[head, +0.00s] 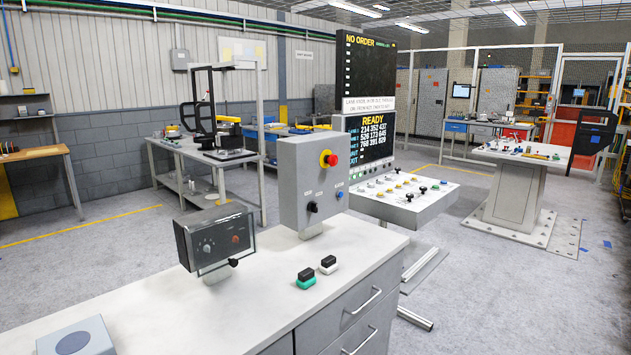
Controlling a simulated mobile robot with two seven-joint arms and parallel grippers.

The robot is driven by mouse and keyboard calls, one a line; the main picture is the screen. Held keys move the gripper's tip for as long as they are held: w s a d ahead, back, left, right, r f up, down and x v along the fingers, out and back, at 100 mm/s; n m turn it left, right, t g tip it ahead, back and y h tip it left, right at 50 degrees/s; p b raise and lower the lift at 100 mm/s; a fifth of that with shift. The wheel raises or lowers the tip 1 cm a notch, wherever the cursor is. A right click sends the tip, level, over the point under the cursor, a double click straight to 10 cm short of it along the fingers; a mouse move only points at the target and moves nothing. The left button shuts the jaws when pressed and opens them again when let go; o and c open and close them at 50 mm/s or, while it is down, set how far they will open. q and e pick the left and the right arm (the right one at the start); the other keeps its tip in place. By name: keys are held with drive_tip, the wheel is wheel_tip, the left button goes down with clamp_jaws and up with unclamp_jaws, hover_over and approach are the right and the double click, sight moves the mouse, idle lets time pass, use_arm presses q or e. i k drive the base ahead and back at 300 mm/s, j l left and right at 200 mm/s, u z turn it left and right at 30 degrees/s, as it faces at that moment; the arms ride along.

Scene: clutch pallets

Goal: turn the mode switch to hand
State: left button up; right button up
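A grey control box (292,190) stands on a post on the white-topped cabinet, near the middle of the head view. Its front carries a red mushroom button on a yellow base (328,158), a black knob (312,207) at the lower left and a blue button (340,195) at the lower right. The black knob looks like the mode switch. The small labels on the box are too small to read, and I cannot tell which position the knob points to. Neither of my grippers shows in the head view.
The white cabinet top (190,312) holds a dark dial box (215,241), green-and-black (306,279) and white-and-black (328,265) blocks, and a grey box (72,340). Behind stand a sloped button console (405,205) and a display reading READY (370,137). Open floor lies right.

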sight(313, 206)
drive_tip(key=i+l, duration=0.15)
drive_tip(key=l, duration=0.2)
drive_tip(key=i+l+u, duration=0.1)
drive_tip(key=l, duration=0.3)
drive_tip(key=i+l+u, duration=0.1)
drive_tip(key=l, duration=0.3)
drive_tip(key=i+l, duration=0.2)
drive_tip(key=l, duration=0.15)
drive_tip(key=i+l+u, duration=0.1)
drive_tip(key=l, duration=0.3)
drive_tip(key=i+l, duration=0.1)
drive_tip(key=l, duration=0.3)
drive_tip(key=u, duration=0.05)
